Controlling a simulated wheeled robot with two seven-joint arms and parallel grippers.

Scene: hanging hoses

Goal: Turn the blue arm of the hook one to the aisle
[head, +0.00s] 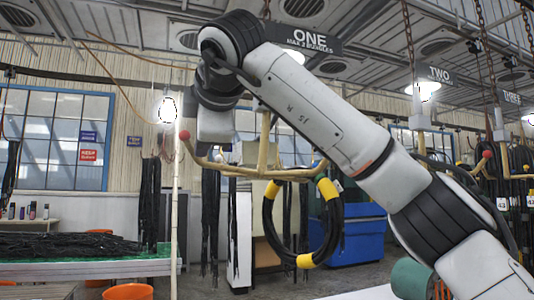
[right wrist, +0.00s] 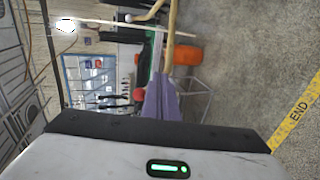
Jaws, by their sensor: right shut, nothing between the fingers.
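Hook one hangs under the ONE sign (head: 310,40); its tan frame (head: 232,170) has a red ball (head: 185,135) at its left end. A small blue bit (head: 319,164) shows at its right side; most of any blue arm is hidden behind my right arm. A black hose loop (head: 268,222) with yellow bands hangs from the hook. My right gripper (head: 214,132) is at the hook's left part, its fingers not clear in the head view. In the right wrist view the purplish fingers (right wrist: 160,84) are shut and empty, beside the red ball (right wrist: 138,94). My left gripper is out of view.
Hooks TWO (head: 440,74) and THREE (head: 512,97) hang to the right. A table of black hoses (head: 75,246) stands at the left, with orange buckets (head: 128,292) near it. A blue bin (head: 360,240) stands behind. The floor has a yellow END line (right wrist: 300,110).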

